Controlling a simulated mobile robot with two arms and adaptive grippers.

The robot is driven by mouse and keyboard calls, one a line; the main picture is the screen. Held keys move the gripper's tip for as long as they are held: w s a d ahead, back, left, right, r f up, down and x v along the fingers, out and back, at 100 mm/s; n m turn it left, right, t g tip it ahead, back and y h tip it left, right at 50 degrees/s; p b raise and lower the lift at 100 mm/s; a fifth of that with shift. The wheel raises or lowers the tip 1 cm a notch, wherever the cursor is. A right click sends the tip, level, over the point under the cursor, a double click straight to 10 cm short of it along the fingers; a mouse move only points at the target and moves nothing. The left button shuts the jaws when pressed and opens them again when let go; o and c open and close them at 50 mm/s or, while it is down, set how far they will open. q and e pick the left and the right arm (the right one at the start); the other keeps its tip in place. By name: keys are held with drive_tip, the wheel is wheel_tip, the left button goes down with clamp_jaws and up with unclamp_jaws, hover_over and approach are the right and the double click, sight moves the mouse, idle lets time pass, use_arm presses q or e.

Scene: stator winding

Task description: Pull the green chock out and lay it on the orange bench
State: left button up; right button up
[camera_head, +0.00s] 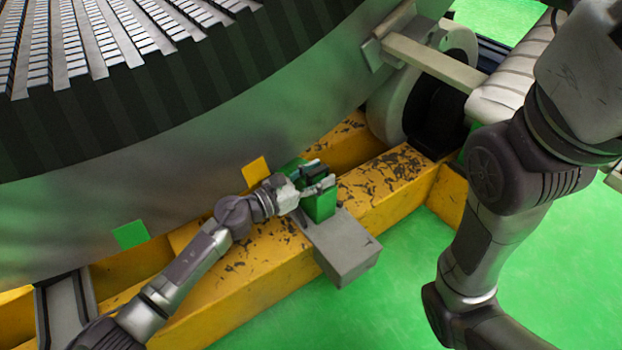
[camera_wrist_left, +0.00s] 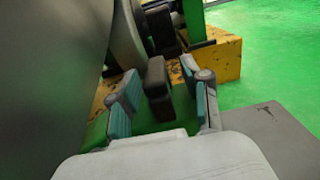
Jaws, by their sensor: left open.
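The green chock (camera_head: 320,206) sits on the worn yellow-orange beam, against the big round stator. My left gripper (camera_head: 318,176) is over the chock and hides part of it. In the left wrist view the gripper (camera_wrist_left: 165,98) is open, with a teal-padded finger on each side of an upright dark grip piece (camera_wrist_left: 157,80). Gaps show between the pads and the grip piece. Green chock surface (camera_wrist_left: 155,126) shows below the fingers. My right arm is at the right, but its gripper is outside the frame. No separate orange bench is in view.
The yellow-orange beam (camera_head: 265,272) runs diagonally under the stator (camera_head: 215,130). A grey block (camera_head: 345,248) juts from the beam just in front of the chock. A white wheel-like part (camera_head: 390,105) stands behind. Green floor (camera_head: 400,300) is clear in front.

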use_arm(q)
clamp_jaws()
idle(0.3)
drive_tip(key=shift+s, duration=0.1)
